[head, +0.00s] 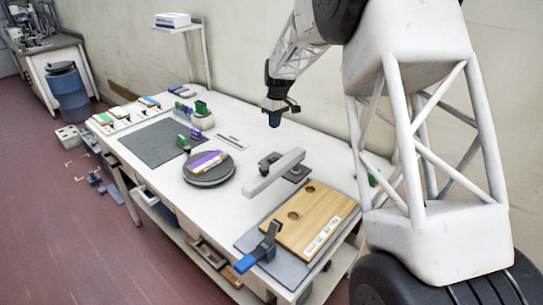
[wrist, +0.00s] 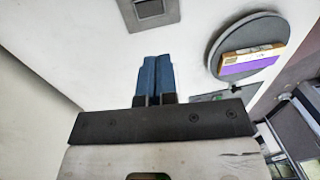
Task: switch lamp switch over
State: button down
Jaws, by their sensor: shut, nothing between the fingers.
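My gripper (head: 274,120) hangs above the back part of the white table, pointing down. In the wrist view its two blue fingers (wrist: 157,78) are together and empty. A dark grey plate (wrist: 150,12) with a lighter square piece lies ahead of the fingertips, cut off by the top edge. I cannot tell for certain which part is the lamp switch; no label or lever position is readable.
A round turntable (head: 209,182) holds a purple-and-tan box (head: 207,162); it also shows in the wrist view (wrist: 216,58). A wooden board (head: 315,215) with holes and a blue-handled clamp (head: 258,250) lie at the front right. A dark mat (head: 155,146) lies left.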

aim_at(273, 159)
jog(key=f, duration=0.4)
jog(key=s+f, duration=0.1)
jog(key=f, duration=0.4)
jog(key=a+f, duration=0.1)
jog(key=f, duration=0.3)
jog(key=shift+s+a+f, duration=0.1)
jog(key=shift+s+f, duration=0.05)
jog(key=shift+f, duration=0.25)
jog(key=shift+f, duration=0.3)
jog(key=shift+r, duration=0.1)
dwell(0.4)
jog(key=shift+w+d+r, duration=0.25)
jog(key=shift+w+d, duration=0.2)
jog(key=shift+r, duration=0.2)
